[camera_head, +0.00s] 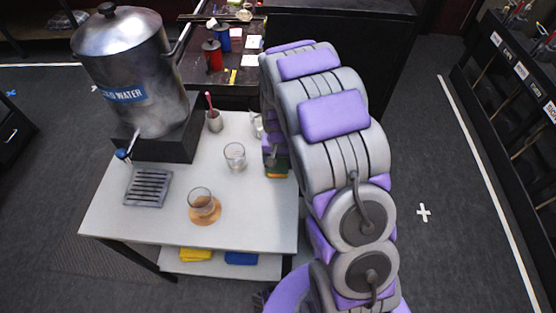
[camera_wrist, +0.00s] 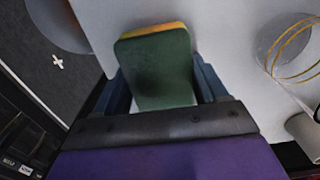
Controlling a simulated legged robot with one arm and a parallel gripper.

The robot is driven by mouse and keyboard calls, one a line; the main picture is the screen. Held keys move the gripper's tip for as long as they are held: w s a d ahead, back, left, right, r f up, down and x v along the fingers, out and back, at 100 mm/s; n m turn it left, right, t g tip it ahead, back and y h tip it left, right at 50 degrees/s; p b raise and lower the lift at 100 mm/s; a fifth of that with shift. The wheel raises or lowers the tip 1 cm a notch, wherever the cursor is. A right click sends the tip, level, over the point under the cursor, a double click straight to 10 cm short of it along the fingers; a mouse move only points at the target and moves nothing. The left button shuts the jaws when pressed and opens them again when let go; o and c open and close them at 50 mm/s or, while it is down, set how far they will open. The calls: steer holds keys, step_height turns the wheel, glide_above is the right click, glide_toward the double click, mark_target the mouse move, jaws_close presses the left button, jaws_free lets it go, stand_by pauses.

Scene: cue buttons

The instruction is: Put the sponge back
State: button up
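The sponge (camera_wrist: 157,65), green with a yellow-orange layer, fills the space between the two fingers of my gripper (camera_wrist: 162,88) in the wrist view. The fingers flank it on both sides and appear closed on it. In the head view the sponge (camera_head: 277,172) shows at the right edge of the white table (camera_head: 150,222), below my purple and grey arm. My arm hides most of the gripper there. I cannot tell whether the sponge touches the tabletop.
A glass (camera_head: 235,156) and another glass (camera_head: 201,201) on a brown coaster stand on the table. A metal water dispenser (camera_head: 125,65), a drip grate (camera_head: 148,187) and a cup with a red stick (camera_head: 214,120) are also there. Yellow (camera_head: 196,254) and blue (camera_head: 241,258) items lie on the lower shelf.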

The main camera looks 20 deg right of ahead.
mark_target(280, 160)
steer(key=o, duration=0.5)
steer(key=shift+d, duration=0.4)
steer(key=shift+c, duration=0.2)
steer(key=shift+a+r, duration=0.1)
steer(key=shift+r, duration=0.25)
step_height(280, 160, up, 11)
steer(key=p, duration=0.3)
steer(key=s+r+n, duration=0.1)
steer(key=s+r, duration=0.3)
steer(key=s, duration=0.7)
steer(key=s+r+n+g, duration=0.1)
steer(key=s+r, duration=0.4)
steer(key=s, duration=0.7)
steer(key=s+r+n, duration=0.1)
steer(key=s+r, duration=0.4)
steer(key=s, duration=0.6)
steer(key=shift+s+n+g, duration=0.15)
steer(key=shift+n+g, duration=0.15)
steer(key=shift+g, duration=0.1)
